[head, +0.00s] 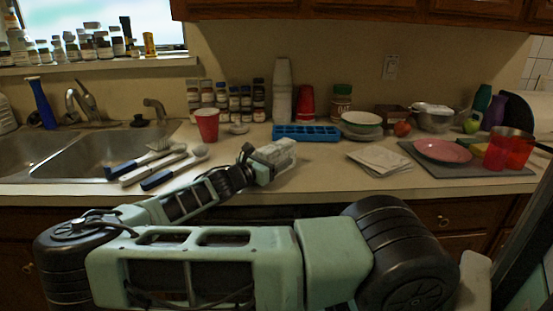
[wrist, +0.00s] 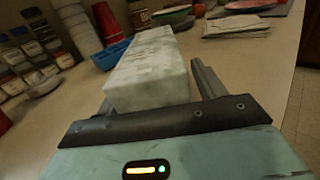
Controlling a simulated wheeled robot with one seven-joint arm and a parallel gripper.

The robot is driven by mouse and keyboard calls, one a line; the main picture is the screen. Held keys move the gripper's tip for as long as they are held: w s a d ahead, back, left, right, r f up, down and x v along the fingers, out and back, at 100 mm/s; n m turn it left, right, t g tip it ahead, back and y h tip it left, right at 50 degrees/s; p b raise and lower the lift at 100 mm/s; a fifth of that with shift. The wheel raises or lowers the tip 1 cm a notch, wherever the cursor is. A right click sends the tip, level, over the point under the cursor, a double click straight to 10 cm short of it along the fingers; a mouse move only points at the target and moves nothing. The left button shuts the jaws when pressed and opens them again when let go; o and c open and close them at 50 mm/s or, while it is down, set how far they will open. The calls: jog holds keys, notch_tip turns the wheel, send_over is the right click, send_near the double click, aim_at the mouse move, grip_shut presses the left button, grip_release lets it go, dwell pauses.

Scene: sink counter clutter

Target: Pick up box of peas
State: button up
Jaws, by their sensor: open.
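A pale, whitish-green box (wrist: 150,68), which I take as the box of peas, sits on the counter. Its label is too blurred to read. In the wrist view it lies right in front of my gripper (wrist: 152,88), between the fingers. The right finger shows along the box's right side with a small gap; the left finger is mostly hidden by the box. My gripper is open. In the head view, the box (head: 278,152) shows at the end of my arm, partly merged with the gripper.
A blue ice tray (head: 307,133) lies just behind the box. A red cup (head: 207,124) and spice jars stand to the left, brushes (head: 160,165) at the sink's edge. Papers (head: 380,159) and a pink plate (head: 442,151) lie to the right. The counter between box and papers is clear.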

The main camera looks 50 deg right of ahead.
jog(key=c, duration=1.4)
jog(key=shift+o, duration=0.2)
jog(key=shift+r, duration=0.1)
